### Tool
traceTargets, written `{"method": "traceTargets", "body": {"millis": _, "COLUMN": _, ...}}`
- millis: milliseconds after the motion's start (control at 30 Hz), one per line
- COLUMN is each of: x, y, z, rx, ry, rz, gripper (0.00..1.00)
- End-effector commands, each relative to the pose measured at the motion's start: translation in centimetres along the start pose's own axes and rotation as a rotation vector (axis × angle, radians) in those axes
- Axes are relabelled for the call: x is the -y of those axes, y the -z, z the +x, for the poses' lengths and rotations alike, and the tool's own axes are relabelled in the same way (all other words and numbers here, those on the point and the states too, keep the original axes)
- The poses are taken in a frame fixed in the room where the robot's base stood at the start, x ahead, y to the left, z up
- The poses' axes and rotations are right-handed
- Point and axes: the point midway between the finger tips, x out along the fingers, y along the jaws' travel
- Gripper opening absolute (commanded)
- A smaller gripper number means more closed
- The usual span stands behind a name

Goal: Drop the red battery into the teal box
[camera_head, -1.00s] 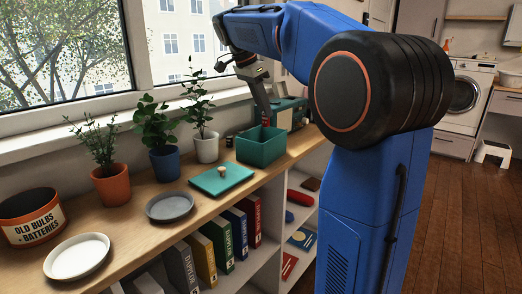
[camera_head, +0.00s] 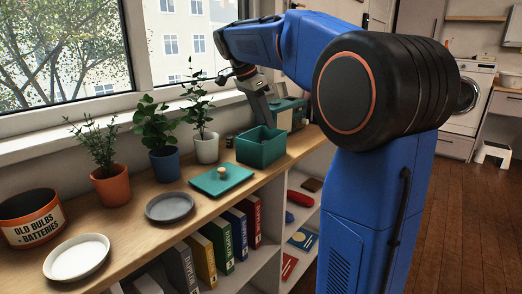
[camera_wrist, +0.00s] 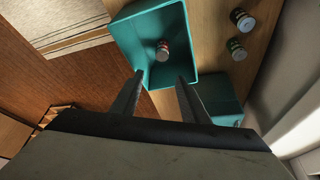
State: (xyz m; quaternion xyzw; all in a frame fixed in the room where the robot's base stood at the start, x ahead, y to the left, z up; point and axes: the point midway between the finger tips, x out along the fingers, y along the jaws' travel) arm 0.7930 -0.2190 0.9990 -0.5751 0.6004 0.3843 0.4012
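The teal box (camera_head: 262,152) stands open-topped on the wooden shelf top; it also shows in the wrist view (camera_wrist: 122,35). The red battery (camera_wrist: 162,50), with a grey end and a reddish side, is inside the box in the wrist view, apart from the fingers. The box wall hides it in the head view. My gripper (camera_wrist: 160,77) is open and empty, its two fingers spread above the box. In the head view my gripper (camera_head: 268,122) points down over the box, its fingertips near the rim.
Two other batteries (camera_wrist: 243,20) (camera_wrist: 236,48) stand on the shelf beside the box. A teal appliance (camera_head: 288,108) is behind it. A teal lid with a knob (camera_head: 222,181), a grey plate (camera_head: 170,207), potted plants (camera_head: 207,147) and an "old bulbs + batteries" pot (camera_head: 32,218) are to the left.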

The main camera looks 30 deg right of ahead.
Motion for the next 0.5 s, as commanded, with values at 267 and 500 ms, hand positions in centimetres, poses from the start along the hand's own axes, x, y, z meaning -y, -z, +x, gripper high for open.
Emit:
{"method": "traceTargets", "body": {"millis": 267, "x": 0.0, "y": 0.0, "z": -0.8, "rx": 0.0, "ry": 0.001, "rz": 0.0, "gripper": 0.41}}
{"method": "traceTargets", "body": {"millis": 500, "x": 0.1, "y": 0.0, "z": -4.7, "rx": 0.0, "ry": 0.004, "rz": -0.001, "gripper": 0.41}}
